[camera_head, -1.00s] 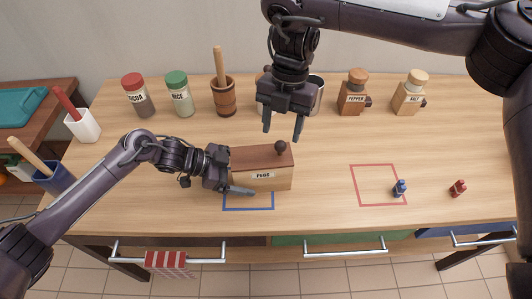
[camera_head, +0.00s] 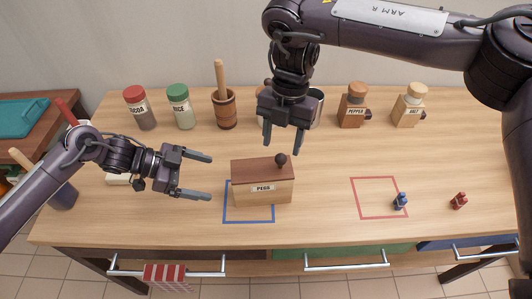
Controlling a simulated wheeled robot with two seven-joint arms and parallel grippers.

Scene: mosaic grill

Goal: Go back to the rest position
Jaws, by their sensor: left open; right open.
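My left gripper (camera_head: 197,174) is open and empty, left of the pegs box and apart from it. My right gripper (camera_head: 283,139) is open, pointing down above the table behind the box, with nothing between its fingers. The wooden pegs box (camera_head: 262,184) has a brown lid with a dark knob. It stands partly over the blue square outline (camera_head: 248,222). The red square outline (camera_head: 366,216) lies to the right. A small blue peg-like piece (camera_head: 400,201) stands at its right edge, and a red one (camera_head: 459,201) stands further right.
At the back stand a cocoa jar (camera_head: 140,110), a rice jar (camera_head: 180,107), a wooden mortar with pestle (camera_head: 226,111), a pepper mill (camera_head: 353,107) and a salt mill (camera_head: 409,106). A metal cup (camera_head: 317,108) is partly hidden behind my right gripper. A striped cloth (camera_head: 165,276) hangs at a drawer handle.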

